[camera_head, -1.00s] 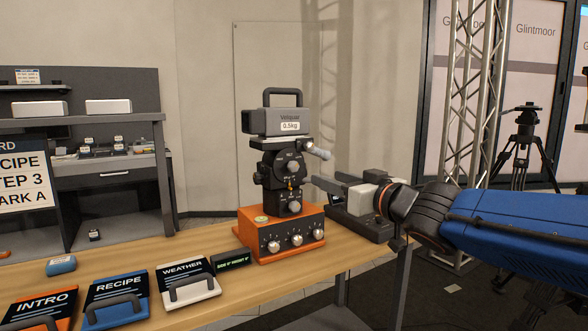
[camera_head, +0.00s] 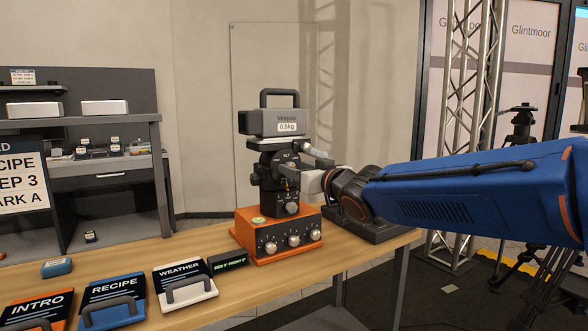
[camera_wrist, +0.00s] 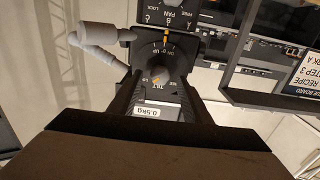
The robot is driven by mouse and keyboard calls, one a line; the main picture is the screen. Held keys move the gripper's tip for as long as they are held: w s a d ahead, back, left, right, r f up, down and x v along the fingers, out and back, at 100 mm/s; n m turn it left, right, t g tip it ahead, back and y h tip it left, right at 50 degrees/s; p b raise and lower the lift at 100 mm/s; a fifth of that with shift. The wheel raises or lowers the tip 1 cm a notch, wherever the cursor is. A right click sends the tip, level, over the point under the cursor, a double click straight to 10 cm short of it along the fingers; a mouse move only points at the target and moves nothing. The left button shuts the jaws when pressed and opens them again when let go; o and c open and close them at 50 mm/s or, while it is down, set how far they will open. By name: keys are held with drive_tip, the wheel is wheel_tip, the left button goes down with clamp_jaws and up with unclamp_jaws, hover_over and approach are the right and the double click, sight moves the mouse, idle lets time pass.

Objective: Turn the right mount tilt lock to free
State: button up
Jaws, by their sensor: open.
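The black mount (camera_head: 268,172) stands on the orange base box (camera_head: 255,243) and carries the grey Velquar block (camera_head: 275,122) labelled 0.5kg. Its round tilt dial, with a knob (camera_wrist: 158,70) at the centre, shows upside down in the wrist view. The knob's exact setting is too small to read.
A pan knob (camera_head: 291,208) sits lower on the mount. A light-grey handle (camera_wrist: 95,38) sticks out beside the tilt dial. Several knobs line the base front. A small display (camera_head: 228,261) and sign cards (camera_head: 185,283) stand left on the wooden table (camera_head: 225,310).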

drive_tip(key=shift+x, duration=0.85)
drive_tip(key=c, duration=1)
drive_tip(key=shift+c, duration=0.2)
